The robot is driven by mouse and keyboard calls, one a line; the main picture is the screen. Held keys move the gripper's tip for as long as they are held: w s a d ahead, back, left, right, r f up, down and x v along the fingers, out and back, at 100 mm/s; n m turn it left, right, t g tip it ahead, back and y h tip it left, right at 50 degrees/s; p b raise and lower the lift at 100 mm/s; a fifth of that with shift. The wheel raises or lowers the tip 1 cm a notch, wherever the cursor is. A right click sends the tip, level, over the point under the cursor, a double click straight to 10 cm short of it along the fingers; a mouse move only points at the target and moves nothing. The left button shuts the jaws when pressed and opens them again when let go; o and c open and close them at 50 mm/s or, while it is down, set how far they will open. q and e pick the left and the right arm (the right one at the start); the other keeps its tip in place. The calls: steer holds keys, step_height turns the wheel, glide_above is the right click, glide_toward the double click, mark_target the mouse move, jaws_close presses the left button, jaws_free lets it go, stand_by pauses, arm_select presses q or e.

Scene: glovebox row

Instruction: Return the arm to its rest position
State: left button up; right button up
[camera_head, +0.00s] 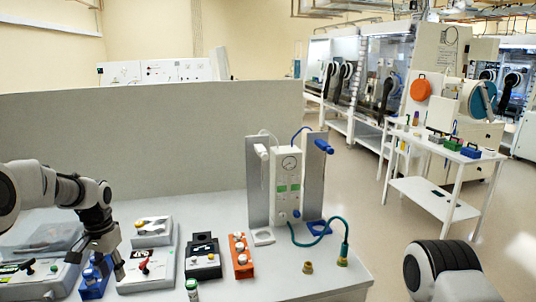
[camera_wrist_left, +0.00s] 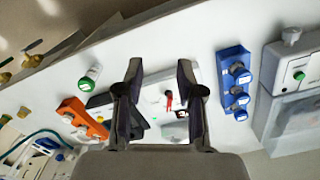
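My left arm (camera_head: 82,190) reaches in from the left over the white bench. My left gripper (camera_head: 108,274) points down between a blue block with pale knobs (camera_head: 95,280) and a white box with a red lever (camera_head: 160,270). In the left wrist view my left gripper (camera_wrist_left: 160,72) has its two fingers well apart, with nothing held between them. The red lever (camera_wrist_left: 168,100) shows beyond the gap between the fingers. A rounded grey and black link of my right arm (camera_head: 440,272) shows at the lower right; its gripper is out of view.
A black block (camera_head: 203,260), an orange block (camera_head: 241,257) and a green-capped bottle (camera_head: 192,290) stand right of the left gripper. A white panel unit with hoses (camera_head: 287,190) stands farther right. A grey partition (camera_head: 150,140) closes the back.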

arm_select(q)
steer(key=s+d+f+m+g+b, duration=0.1)
steer(key=s+d+f+g, duration=0.3)
steer(key=s+f, duration=0.75)
steer(key=s+d+f+g+b, duration=0.1)
steer(key=s+d+f, duration=0.65)
steer(key=f, duration=0.75)
steer(key=s+d+f+n+t, duration=0.1)
steer(key=s+f, duration=0.1)
steer(key=s, duration=0.9)
steer(key=s+d+f+n+t, duration=0.1)
steer(key=s+d+f, duration=0.1)
steer(key=s, duration=0.9)
steer(key=w+t, duration=0.2)
steer(key=w, duration=0.1)
steer(key=w+n+t, duration=0.1)
steer(key=shift+w+a, duration=0.2)
steer(key=shift+a, duration=0.05)
arm_select(e)
steer(key=f, duration=0.3)
steer(key=shift+w, duration=0.4)
